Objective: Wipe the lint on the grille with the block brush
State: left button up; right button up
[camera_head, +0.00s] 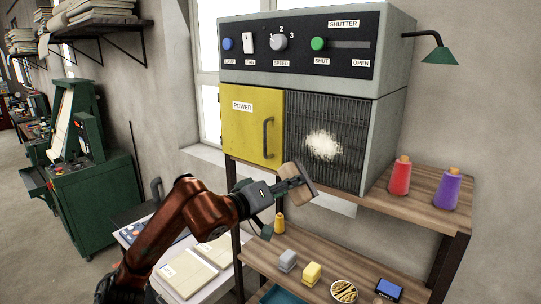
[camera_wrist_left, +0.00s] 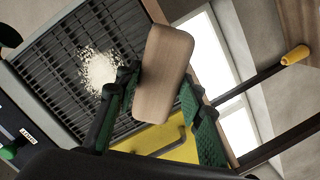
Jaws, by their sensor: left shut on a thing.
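The pale fuzzy lint (camera_head: 322,145) clings to the dark grille (camera_head: 345,171) on the right half of the machine's front. In the left wrist view the lint (camera_wrist_left: 97,68) shows beside the fingers, on the grille (camera_wrist_left: 50,58). My left gripper (camera_head: 300,183) is shut on the wooden block brush (camera_wrist_left: 163,74). In the head view the brush (camera_head: 299,178) is in front of the machine's lower edge, below and left of the lint. The brush appears apart from the lint. Its bristles are hidden. My right gripper is not in view.
A yellow POWER door (camera_head: 251,128) with a handle is left of the grille. Red (camera_head: 400,175) and purple (camera_head: 448,188) thread cones stand on the wooden shelf at right. A green lamp (camera_head: 440,56) juts out above. Small blocks and a bowl (camera_head: 344,292) sit on the lower shelf.

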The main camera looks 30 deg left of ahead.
pick_arm(q)
jog(key=shift+n+t+y, duration=0.5)
jog(key=shift+t+y, duration=0.2)
jog(key=shift+t, duration=0.1)
jog(key=a+r+p, duration=0.1)
jog(key=r, duration=0.1)
jog(key=a+r+p, duration=0.1)
jog(key=r, duration=0.2)
jog(key=w+a+r+p, duration=0.1)
jog(key=a+r, duration=0.1)
jog(key=r, duration=0.1)
jog(key=shift+w+f+p, duration=0.15)
jog(key=shift+w+p, duration=0.6)
jog(key=shift+w, duration=0.45)
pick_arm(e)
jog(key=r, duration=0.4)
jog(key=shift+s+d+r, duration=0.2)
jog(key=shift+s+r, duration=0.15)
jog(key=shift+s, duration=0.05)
pick_arm(q)
jog(key=shift+w+d, duration=0.1)
jog(key=shift+w, duration=0.3)
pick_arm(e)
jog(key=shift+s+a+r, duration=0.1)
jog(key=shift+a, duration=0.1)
pick_arm(q)
jog(key=shift+w, duration=0.55)
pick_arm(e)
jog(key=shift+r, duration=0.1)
